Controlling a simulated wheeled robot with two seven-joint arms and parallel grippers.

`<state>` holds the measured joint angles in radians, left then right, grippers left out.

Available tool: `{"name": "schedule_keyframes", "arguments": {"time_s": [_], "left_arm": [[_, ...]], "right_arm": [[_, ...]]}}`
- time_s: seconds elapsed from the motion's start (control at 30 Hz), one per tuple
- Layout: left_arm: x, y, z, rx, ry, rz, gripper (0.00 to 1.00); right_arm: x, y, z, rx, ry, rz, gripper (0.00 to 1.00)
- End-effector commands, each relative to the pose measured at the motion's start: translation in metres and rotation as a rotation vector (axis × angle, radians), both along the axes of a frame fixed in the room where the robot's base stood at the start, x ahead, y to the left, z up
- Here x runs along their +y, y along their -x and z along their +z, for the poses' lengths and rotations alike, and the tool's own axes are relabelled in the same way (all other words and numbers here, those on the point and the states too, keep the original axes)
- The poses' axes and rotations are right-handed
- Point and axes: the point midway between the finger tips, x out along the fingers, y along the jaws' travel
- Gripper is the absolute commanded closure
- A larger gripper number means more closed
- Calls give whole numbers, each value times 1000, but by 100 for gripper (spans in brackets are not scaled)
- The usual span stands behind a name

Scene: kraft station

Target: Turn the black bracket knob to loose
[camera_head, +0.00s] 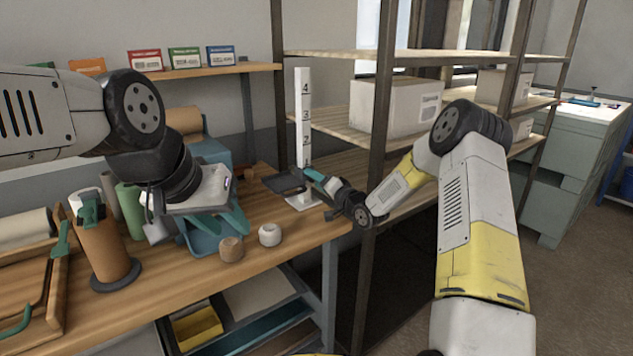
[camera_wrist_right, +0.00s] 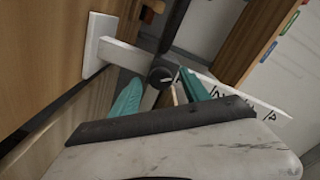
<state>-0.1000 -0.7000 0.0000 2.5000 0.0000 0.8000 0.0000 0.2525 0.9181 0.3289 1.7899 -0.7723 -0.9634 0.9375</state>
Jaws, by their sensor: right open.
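The white post (camera_head: 303,110) with numbers stands upright on the bench's right end; it also shows tilted in the right wrist view (camera_wrist_right: 125,55). A black bracket (camera_head: 284,184) sits low on the post. The black bracket knob (camera_wrist_right: 160,77) shows in the right wrist view, with a pale line on its face. My right gripper (camera_head: 312,174) is beside the post. Its teal fingertips (camera_wrist_right: 162,92) are apart, one on each side of the knob; I cannot tell whether they touch it.
A shelf rack upright (camera_head: 381,110) is close behind my right arm. White boxes (camera_head: 395,106) sit on the rack.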

Motion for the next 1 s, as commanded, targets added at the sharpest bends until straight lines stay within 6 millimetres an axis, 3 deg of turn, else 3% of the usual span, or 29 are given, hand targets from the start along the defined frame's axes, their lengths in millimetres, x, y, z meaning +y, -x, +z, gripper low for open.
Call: {"name": "schedule_keyframes", "arguments": {"time_s": [0.17, 0.6, 1.0], "left_arm": [[0, 0, 0, 0, 0, 0, 64], [0, 0, 0, 0, 0, 0, 64], [0, 0, 0, 0, 0, 0, 64]], "right_arm": [[-5, 6, 0, 0, 0, 0, 46], [-43, 59, 0, 1, 0, -1, 46], [-46, 63, 0, -1, 2, -1, 47]]}}
